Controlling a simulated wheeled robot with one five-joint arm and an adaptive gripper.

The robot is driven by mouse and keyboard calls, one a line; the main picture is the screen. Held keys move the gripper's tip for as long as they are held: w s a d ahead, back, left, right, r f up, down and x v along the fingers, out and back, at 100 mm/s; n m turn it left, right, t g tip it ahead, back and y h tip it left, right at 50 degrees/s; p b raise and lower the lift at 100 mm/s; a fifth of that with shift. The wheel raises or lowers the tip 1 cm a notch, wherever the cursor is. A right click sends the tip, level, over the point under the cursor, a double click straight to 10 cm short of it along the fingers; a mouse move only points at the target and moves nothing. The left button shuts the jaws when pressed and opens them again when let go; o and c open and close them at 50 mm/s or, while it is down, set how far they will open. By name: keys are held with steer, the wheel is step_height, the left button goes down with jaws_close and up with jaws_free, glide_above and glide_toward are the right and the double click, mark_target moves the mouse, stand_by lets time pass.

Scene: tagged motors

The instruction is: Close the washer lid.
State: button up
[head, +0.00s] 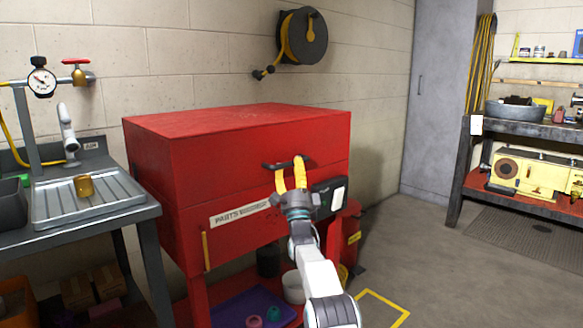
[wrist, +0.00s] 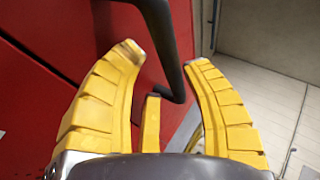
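The red parts washer (head: 240,190) stands against the wall in the head view, with a white label on its front. Its red lid (head: 235,120) lies down over the tub, with a seam below it and no clear gap. A dark bar handle (head: 270,166) sticks out from the lid's front. My gripper (head: 289,165) is at this handle, its yellow fingers pointing up. In the wrist view my gripper (wrist: 162,58) is open, and the dark handle (wrist: 168,45) passes between the fingertips. I cannot tell whether either finger touches it.
A grey sink bench (head: 95,205) with a gold cup (head: 84,186) stands left of the washer. A hose reel (head: 302,38) hangs above. A workbench (head: 530,128) stands at the right. The floor (head: 420,260) between is clear.

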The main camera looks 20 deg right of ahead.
steer(key=shift+o, duration=0.2)
steer(key=shift+a+r, duration=0.1)
steer(key=shift+r, duration=0.1)
steer(key=shift+s, duration=0.1)
steer(key=v, duration=1.2)
steer(key=shift+f+h, duration=0.2)
steer(key=shift+h, duration=0.1)
steer(key=shift+r, duration=0.1)
stand_by(0.5)
